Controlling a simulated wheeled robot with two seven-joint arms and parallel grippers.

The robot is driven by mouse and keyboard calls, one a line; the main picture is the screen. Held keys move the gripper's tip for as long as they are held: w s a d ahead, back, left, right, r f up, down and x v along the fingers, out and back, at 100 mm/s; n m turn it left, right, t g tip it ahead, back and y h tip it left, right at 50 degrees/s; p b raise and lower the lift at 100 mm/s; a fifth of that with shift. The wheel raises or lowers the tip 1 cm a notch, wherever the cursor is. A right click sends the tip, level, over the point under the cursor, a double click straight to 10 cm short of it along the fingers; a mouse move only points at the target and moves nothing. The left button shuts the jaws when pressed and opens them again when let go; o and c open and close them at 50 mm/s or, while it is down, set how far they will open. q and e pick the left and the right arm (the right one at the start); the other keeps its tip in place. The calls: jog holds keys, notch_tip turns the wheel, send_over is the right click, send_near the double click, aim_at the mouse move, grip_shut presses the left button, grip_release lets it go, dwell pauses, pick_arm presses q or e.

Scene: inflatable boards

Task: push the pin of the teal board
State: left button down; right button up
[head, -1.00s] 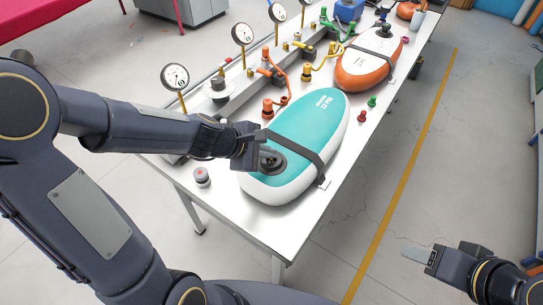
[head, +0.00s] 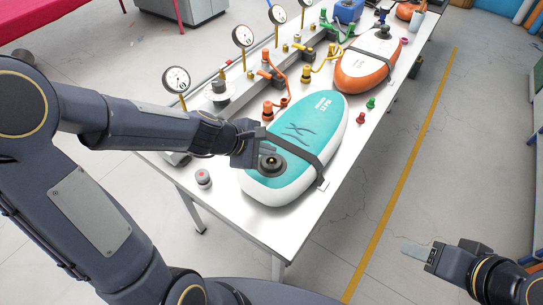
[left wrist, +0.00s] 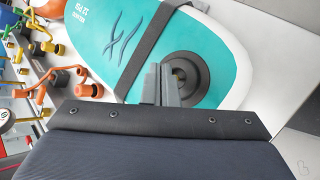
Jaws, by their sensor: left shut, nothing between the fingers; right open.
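The teal board (head: 313,115) lies on the white table with a dark strap (head: 300,150) across it. Dark wavy creases show on its teal top, also in the left wrist view (left wrist: 124,38). Its round black valve (head: 271,166) has a small pin (head: 271,158) in the middle. My left gripper (head: 259,157) is shut and empty, at the upper left of the valve in the head view. In the left wrist view its fingers (left wrist: 168,84) partly cover the valve (left wrist: 205,77); contact cannot be told. My right gripper (head: 417,251) is open and empty, off the table at lower right.
An orange board (head: 366,72) lies further back on the table (head: 290,225). Gauges (head: 176,80), orange fittings and hoses line the left side. A grey-and-red button (head: 203,178) stands at the near left. Small red and green caps (head: 371,103) lie right of the teal board.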

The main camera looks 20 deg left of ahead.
pick_arm(q)
jog(key=shift+r, duration=0.1)
notch_tip(320, 180, up, 6)
jog(key=p, duration=0.5)
jog(key=shift+p, duration=0.35)
jog(key=s+a+r+m, duration=0.2)
jog(key=s+r+m, duration=0.5)
jog(key=s+m, duration=0.3)
jog(key=s+a+m+y, duration=0.1)
jog(key=s+a+m, duration=0.1)
jog(key=s, duration=0.3)
jog(key=s+a+m+g+y, duration=0.1)
jog(key=s+a+m, duration=0.1)
jog(key=s+m, duration=0.2)
jog(key=shift+s+a+f+m+y, duration=0.3)
jog(key=shift+s, duration=0.85)
